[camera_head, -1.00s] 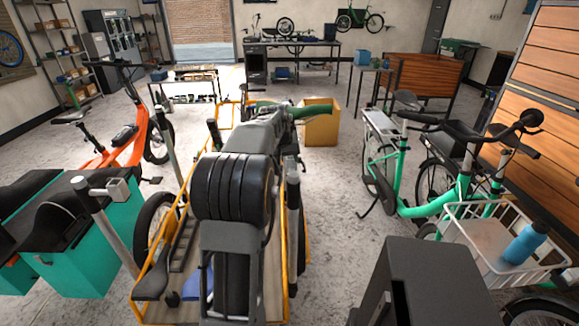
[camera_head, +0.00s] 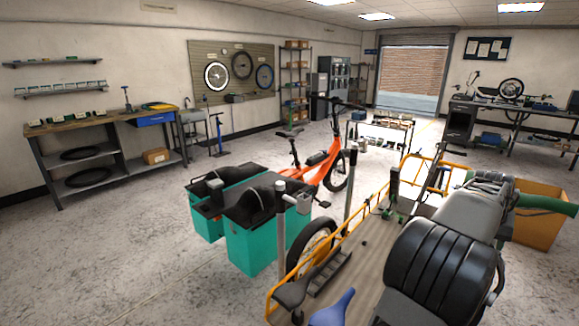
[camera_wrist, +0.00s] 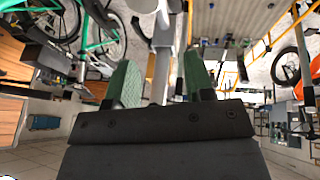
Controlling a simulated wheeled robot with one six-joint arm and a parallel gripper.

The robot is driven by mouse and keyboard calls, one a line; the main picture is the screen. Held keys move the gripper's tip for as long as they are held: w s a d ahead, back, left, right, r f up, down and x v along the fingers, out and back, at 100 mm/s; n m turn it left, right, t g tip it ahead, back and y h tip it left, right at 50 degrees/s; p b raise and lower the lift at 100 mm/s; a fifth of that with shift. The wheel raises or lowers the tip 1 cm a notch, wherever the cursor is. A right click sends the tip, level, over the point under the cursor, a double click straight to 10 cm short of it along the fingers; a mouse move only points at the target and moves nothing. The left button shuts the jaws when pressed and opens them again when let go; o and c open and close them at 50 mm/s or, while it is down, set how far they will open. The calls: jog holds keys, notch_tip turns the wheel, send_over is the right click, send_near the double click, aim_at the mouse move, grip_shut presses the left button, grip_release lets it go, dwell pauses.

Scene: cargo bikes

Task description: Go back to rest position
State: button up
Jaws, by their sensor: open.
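My gripper (camera_wrist: 160,82) shows in the wrist view with its two green-padded fingers apart and nothing between them. The wrist picture is upside down, with the floor at the top. In the head view my black and grey arm fills the lower right, above the cargo bike's wooden bed (camera_head: 352,262) with its yellow frame. The arm hides part of that bed. I cannot make out the fingertips clearly in the head view.
An orange bike (camera_head: 318,170) with teal panniers (camera_head: 262,243) stands left of the bed. A green bike (camera_wrist: 100,38) shows in the wrist view. The left floor is clear.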

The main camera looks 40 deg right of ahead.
jog(key=w+a+f+n+t+y+p, duration=0.1)
jog(key=w+a+f+n+p, duration=0.15)
jog(key=w+a, duration=0.95)
jog(key=w+a+f+n+t+y+p, duration=0.1)
jog(key=w+a+n+y, duration=0.15)
jog(key=w+a, duration=0.85)
jog(key=s+a+r+n+t+y+p, duration=0.1)
jog(key=a+n, duration=0.9)
jog(key=a, duration=2.1)
notch_tip(320, 180, up, 2)
jog(key=s+t+p, duration=0.1)
jog(key=p, duration=0.1)
jog(key=shift+a+r+t+p, duration=0.2)
jog(key=shift+a+t+p, duration=0.1)
jog(key=shift+a+p, duration=0.1)
jog(key=shift+d, duration=0.1)
jog(key=shift+c, duration=0.2)
jog(key=shift+c, duration=0.3)
jog(key=shift+d, duration=0.15)
